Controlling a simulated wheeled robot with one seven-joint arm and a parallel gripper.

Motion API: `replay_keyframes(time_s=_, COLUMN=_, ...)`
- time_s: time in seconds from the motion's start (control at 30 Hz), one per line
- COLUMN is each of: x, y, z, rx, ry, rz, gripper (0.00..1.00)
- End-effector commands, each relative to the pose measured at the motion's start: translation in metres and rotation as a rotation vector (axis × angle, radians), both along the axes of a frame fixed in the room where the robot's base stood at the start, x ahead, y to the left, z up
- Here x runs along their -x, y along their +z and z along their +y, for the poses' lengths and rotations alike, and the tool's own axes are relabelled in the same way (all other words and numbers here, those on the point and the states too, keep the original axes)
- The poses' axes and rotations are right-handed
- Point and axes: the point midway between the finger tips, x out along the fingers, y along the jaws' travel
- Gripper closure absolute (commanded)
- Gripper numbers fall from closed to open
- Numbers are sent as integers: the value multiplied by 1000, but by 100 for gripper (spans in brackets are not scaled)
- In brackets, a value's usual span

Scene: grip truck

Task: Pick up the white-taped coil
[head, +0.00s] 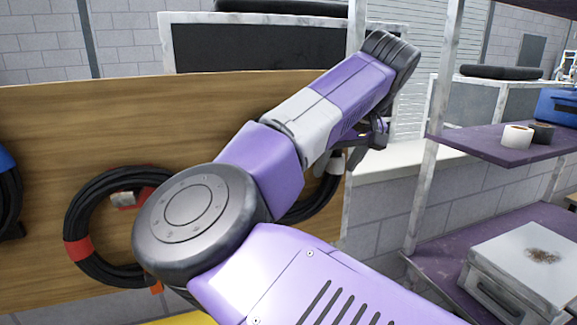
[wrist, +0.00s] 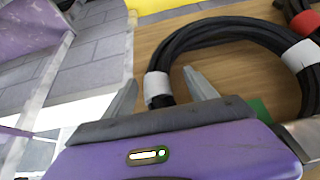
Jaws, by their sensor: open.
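The white-taped coil (wrist: 228,29) is a loop of black cable against the wooden board, with white tape on two sides. In the wrist view, my gripper (wrist: 160,77) is open, with one finger on each side of the coil's left section and its white tape. I cannot tell whether either finger touches it. The lower part of the coil is hidden behind the gripper body. In the head view, my gripper (head: 360,150) is at the board's right edge, and my arm hides most of the coil (head: 318,203).
A red-taped coil (head: 78,250) hangs to the left on the wooden board (head: 60,120), with another coil (head: 8,205) at the far left edge. A metal rack with purple shelves (head: 490,145) stands to the right, holding tape rolls and a white case (head: 525,265).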

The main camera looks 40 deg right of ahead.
Motion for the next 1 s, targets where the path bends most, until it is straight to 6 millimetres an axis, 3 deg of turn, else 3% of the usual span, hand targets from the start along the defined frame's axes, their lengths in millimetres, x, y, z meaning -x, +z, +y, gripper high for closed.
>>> replay_keyframes(time_s=0.17, x=-7, y=-13, z=-2, rx=1, ry=0, rz=2, gripper=34)
replay_keyframes(time_s=0.4, x=-8, y=-15, z=-2, rx=0, ry=1, rz=0, gripper=34)
replay_keyframes(time_s=0.73, x=-8, y=-15, z=-2, rx=1, ry=0, rz=0, gripper=97)
replay_keyframes(time_s=1.0, x=-8, y=-12, z=-2, rx=1, ry=0, rz=-5, gripper=100)
